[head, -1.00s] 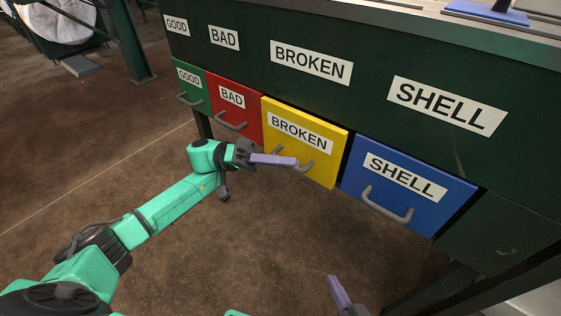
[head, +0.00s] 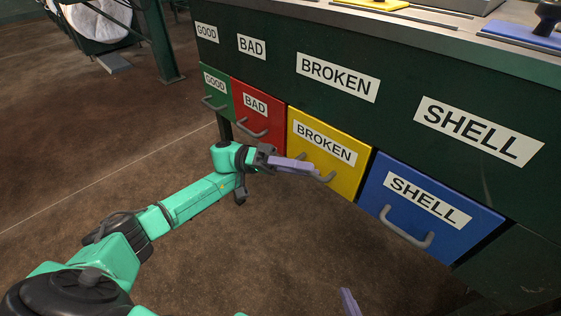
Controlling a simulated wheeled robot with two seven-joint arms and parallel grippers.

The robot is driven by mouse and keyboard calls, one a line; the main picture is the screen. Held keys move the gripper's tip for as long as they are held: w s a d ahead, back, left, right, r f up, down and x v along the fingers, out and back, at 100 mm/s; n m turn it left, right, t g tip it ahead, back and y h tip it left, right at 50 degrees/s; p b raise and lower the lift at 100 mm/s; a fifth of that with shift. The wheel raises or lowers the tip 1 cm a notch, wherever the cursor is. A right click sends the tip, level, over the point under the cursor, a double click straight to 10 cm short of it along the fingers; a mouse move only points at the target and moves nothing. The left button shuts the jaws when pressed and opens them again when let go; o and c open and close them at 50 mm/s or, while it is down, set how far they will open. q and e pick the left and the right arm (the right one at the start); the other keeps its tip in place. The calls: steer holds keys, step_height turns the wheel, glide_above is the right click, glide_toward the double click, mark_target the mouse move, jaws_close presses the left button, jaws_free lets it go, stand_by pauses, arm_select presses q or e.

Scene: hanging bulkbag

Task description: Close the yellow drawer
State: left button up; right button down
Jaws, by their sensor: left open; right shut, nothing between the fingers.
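The yellow drawer (head: 345,178), labelled BROKEN, is in the dark green cabinet between the red and blue drawers. Its front stands slightly proud of the cabinet, with a thin yellow top edge showing. Its grey handle (head: 326,178) is partly hidden behind my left gripper. My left gripper (head: 303,166) has purple fingers and is open, at the left part of the yellow drawer front by the handle. I cannot tell whether it touches. My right gripper (head: 350,302) shows only as a purple fingertip at the bottom edge, shut and away from the drawers.
A green GOOD drawer (head: 216,97), a red BAD drawer (head: 257,115) and a blue SHELL drawer (head: 424,215) sit in the same row, each with a protruding grey handle. The brown floor (head: 270,250) in front is clear.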

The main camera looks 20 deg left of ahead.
arm_select(q)
steer(key=v, duration=1.3)
steer(key=shift+a+b, duration=0.35)
steer(key=shift+b, duration=0.1)
steer(key=shift+d+f, duration=0.1)
